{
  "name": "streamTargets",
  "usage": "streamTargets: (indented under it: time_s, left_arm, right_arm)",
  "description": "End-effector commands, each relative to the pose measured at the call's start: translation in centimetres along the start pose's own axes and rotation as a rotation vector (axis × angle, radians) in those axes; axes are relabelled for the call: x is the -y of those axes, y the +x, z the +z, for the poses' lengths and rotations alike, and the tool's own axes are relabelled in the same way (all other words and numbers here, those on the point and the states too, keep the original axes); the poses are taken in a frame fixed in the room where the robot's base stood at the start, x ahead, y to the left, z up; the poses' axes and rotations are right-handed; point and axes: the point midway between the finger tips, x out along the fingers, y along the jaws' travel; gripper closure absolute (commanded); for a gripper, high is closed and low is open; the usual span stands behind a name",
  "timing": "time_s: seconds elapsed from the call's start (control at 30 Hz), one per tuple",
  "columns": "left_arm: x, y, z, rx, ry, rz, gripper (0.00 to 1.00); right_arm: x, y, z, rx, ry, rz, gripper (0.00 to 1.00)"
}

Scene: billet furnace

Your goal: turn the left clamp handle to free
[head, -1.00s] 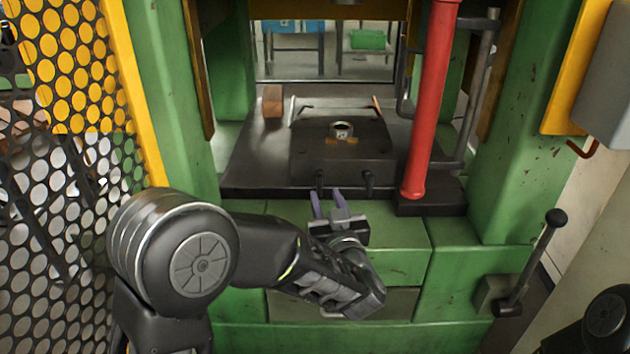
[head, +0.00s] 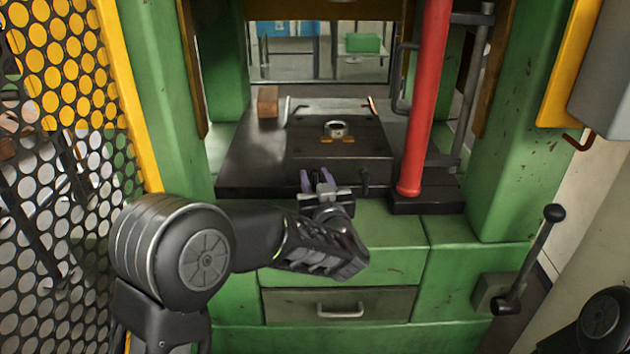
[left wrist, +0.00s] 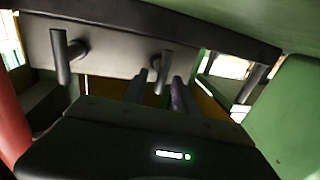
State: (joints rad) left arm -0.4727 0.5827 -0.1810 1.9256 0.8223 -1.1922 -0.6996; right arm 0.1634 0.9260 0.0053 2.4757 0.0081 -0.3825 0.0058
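The front of the dark die plate (head: 337,142) carries two short dark clamp handles. The right clamp handle (head: 365,182) is clear in the head view and also shows at the left of the left wrist view (left wrist: 62,60), where the picture is turned over. The left clamp handle (left wrist: 160,72) is mostly hidden behind my gripper in the head view. My left gripper (head: 315,176) has its purple-grey fingers apart and pointing at the plate's front. In the left wrist view, the handle shows between the fingertips, with no clear contact. My right gripper is out of view.
A red column (head: 425,100) stands right of the plate. A brown block (head: 267,101) lies at the back left of the bed. A drawer (head: 340,304) is below. A lever (head: 535,250) stands at right. Yellow mesh (head: 60,100) borders the left.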

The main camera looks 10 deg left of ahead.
Motion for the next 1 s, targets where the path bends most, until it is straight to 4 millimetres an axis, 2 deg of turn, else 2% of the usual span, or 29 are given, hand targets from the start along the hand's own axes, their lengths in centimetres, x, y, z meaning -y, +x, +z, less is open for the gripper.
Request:
streamTargets:
  time_s: [0.33,0.73,1.0]
  left_arm:
    - [0.01,0.5,0.01,0.001,0.0,0.001,0.67]
    - [0.05,0.48,0.04,0.001,0.0,-0.001,1.0]
    - [0.05,0.48,0.13,0.003,0.001,0.0,1.0]
  right_arm:
    - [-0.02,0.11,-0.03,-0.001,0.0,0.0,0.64]
    - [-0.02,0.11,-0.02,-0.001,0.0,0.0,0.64]
    - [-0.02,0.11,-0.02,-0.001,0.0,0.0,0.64]
